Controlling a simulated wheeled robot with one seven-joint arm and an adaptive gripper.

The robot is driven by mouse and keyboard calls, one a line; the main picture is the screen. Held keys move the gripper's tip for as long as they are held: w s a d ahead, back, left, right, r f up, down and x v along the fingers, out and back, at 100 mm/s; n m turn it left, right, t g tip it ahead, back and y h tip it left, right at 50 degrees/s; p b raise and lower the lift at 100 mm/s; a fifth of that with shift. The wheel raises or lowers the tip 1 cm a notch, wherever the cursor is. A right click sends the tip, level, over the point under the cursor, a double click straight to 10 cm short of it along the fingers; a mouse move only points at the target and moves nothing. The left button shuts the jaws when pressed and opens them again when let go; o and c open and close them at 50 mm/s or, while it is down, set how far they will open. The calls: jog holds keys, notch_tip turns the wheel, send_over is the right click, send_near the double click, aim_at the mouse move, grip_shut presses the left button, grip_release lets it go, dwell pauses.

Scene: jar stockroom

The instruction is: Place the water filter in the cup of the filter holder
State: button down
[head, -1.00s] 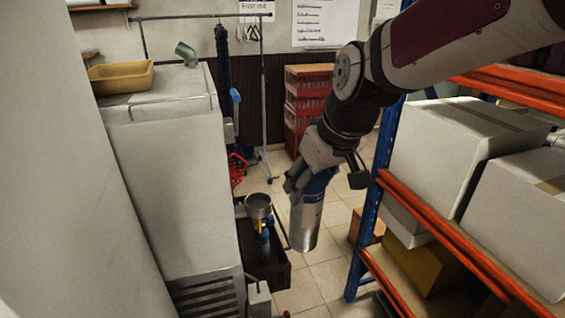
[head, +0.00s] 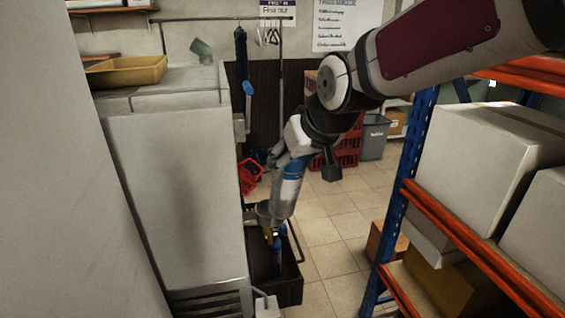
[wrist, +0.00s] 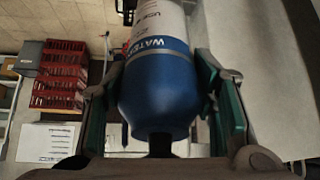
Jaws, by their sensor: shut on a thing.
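The water filter (head: 289,190) is a cylinder with a blue cap, a white label and a silver lower end. My gripper (head: 292,162) is shut on its blue upper end. In the wrist view the filter (wrist: 155,95) sits between the green-padded fingers of my gripper (wrist: 158,75). It hangs slightly tilted, its lower end down to the left. The filter holder's grey metal cup (head: 261,210) is in the head view, above a dark cart. The filter's lower end overlaps the cup's right side there; I cannot tell whether they touch. The cup's inside is hidden.
A tall pale cabinet (head: 180,190) stands close on the left, with a yellow tray (head: 125,71) on top. The dark cart (head: 284,289) is beside it. A blue and orange shelf rack (head: 445,222) with boxes stands right. Tiled floor (head: 335,230) lies free between. Red crates (wrist: 62,75) stand behind.

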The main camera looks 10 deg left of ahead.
jog(key=w+a+f+g+h, duration=0.2)
jog(key=w+a+f, duration=0.4)
jog(key=w+a, duration=0.2)
jog(key=shift+w+f+g+b, duration=0.15)
jog(key=shift+w+g+b, duration=0.25)
jog(key=shift+w, duration=0.85)
dwell(0.4)
jog(key=shift+f, duration=0.1)
jog(key=c, duration=0.7)
grip_release()
jog(key=shift+f, duration=0.1)
jog(key=r, duration=0.1)
send_over(290, 204)
jog(key=shift+r, duration=0.15)
